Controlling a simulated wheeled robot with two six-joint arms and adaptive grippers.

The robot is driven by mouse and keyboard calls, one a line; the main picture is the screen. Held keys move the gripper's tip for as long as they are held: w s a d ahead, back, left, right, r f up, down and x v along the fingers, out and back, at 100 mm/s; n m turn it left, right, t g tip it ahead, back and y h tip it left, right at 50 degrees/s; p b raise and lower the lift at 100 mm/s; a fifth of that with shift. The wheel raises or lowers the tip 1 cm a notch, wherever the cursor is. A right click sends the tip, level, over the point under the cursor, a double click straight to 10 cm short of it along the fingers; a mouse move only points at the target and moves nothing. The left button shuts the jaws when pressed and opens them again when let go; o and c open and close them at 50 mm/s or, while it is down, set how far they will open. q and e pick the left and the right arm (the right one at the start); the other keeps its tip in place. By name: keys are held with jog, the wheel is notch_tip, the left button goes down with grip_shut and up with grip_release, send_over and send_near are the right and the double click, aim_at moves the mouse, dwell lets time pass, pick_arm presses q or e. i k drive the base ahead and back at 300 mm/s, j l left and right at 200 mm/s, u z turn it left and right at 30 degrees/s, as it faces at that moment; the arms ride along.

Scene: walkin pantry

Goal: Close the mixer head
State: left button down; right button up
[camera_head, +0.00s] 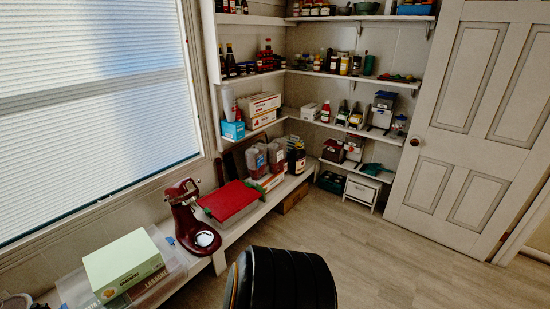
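A dark red stand mixer (184,213) stands on the low white bench under the window. Its head (181,191) is at the top of the stand and looks tilted up, clear of the base. A round, shiny silver-grey part (205,239) shows at the front of the mixer's base. Neither of my grippers is in view, so nothing is seen touching the mixer.
A pale green box (123,262) lies on a clear bin left of the mixer. A red-topped container (232,200) sits close to its right. Stocked shelves (345,76) fill the corner. A white door (475,120) stands right. The wooden floor (380,255) is mostly clear.

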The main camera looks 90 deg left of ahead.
aim_at(178, 194)
jog(key=u, duration=3.55)
jog(key=i+l+u, duration=0.1)
jog(key=u, duration=0.4)
jog(key=i+l+u, duration=0.1)
jog(key=u, duration=0.4)
jog(key=i+l+u, duration=0.1)
jog(key=l, duration=0.25)
jog(key=i+l+u, duration=0.1)
jog(key=l, duration=0.25)
jog(key=i+l+u, duration=0.1)
jog(key=l, duration=0.25)
jog(key=i+l+u, duration=0.1)
jog(key=i+l, duration=0.15)
jog(key=l, duration=0.15)
jog(key=i+l+u, duration=0.1)
jog(key=l, duration=0.25)
